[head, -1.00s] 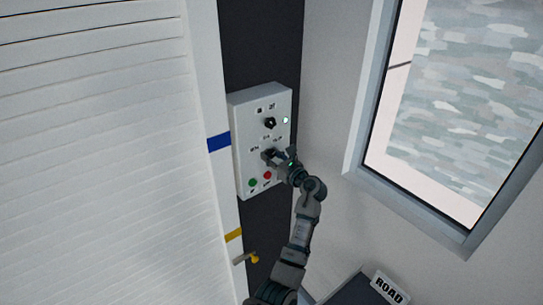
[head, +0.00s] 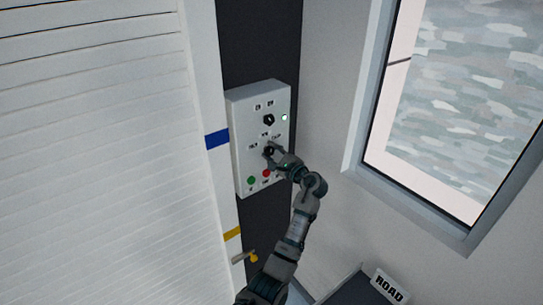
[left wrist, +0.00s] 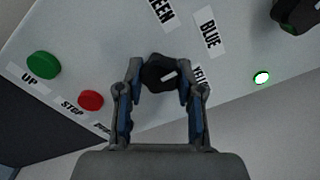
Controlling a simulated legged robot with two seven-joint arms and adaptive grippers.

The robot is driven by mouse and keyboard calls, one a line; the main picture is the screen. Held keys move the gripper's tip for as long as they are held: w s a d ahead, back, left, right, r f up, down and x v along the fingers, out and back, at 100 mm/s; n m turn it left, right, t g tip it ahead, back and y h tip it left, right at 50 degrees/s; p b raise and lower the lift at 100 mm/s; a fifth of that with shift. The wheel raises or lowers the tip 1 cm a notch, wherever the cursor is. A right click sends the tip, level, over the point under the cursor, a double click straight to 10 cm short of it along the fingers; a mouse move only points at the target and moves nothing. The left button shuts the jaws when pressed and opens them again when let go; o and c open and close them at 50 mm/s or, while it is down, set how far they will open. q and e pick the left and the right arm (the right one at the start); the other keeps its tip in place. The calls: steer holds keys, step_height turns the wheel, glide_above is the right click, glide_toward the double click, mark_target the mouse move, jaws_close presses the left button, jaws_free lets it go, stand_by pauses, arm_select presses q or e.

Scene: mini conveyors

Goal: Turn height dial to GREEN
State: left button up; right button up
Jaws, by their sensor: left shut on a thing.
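A black height dial (left wrist: 160,73) sits on the white control box, with a white pointer mark on its face. In the left wrist view the mark points right and slightly up, roughly between the BLUE label (left wrist: 208,30) and the partly hidden YELLOW label (left wrist: 199,75). The GREEN label (left wrist: 160,10) is cut off at the top edge. My left gripper (left wrist: 160,85) is shut on the dial, one finger on either side. In the head view the left gripper (head: 272,153) is at the lower dial of the box (head: 244,125). My right gripper is not in view.
Above sits another black dial (head: 269,119) beside a lit green lamp (head: 284,117). Below are a green UP button (left wrist: 43,65) and a red STOP button (left wrist: 90,100), close to the gripper. A white shutter (head: 100,150) is left, a window frame (head: 362,120) right.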

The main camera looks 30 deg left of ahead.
arm_select(q)
steer(key=n, duration=0.1)
steer(key=n+b, duration=0.2)
steer(key=shift+f+n, duration=0.25)
steer(key=shift+n, duration=0.15)
steer(key=n+b, duration=0.2)
steer(key=n, duration=0.2)
steer(key=shift+n+b, duration=0.4)
steer(key=shift+n, duration=0.1)
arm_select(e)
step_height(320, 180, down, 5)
arm_select(q)
steer(key=shift+n+b, duration=0.75)
steer(key=shift+n, duration=0.65)
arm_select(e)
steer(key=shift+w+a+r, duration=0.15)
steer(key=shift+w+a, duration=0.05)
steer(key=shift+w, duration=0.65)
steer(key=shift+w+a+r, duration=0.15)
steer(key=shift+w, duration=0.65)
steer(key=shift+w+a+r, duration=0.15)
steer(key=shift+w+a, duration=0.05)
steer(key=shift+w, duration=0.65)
arm_select(q)
steer(key=o, duration=0.9)
steer(key=shift+o, duration=1.3)
steer(key=shift+r, duration=0.2)
